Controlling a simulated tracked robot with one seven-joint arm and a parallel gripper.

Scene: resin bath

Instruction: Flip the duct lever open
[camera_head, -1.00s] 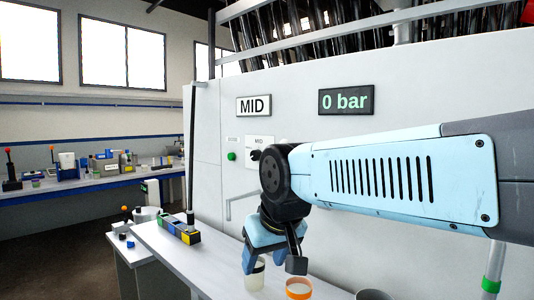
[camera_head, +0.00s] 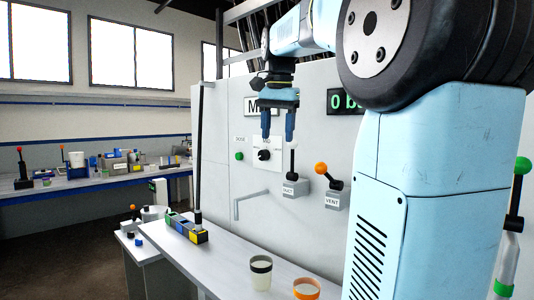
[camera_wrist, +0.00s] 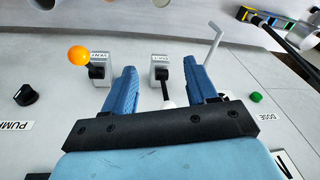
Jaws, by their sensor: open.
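The duct lever (camera_head: 292,163) is on the white panel, with a grey labelled base, a dark stem and a pale knob. In the head view its stem points upward. My gripper (camera_head: 278,138) is open, fingers pointing down, just above the lever, with one blue finger close to the pale knob. In the wrist view the duct lever (camera_wrist: 166,88) lies between the two open fingers of my gripper (camera_wrist: 160,68), its knob near the palm and partly hidden by it. I cannot tell whether a finger touches it.
The vent lever (camera_head: 329,178) with an orange ball is just right of the duct lever. A black knob (camera_head: 264,155), a green button (camera_head: 239,156) and a bent grey handle (camera_head: 250,200) are to the left. Cups (camera_head: 261,271) stand on the bench below.

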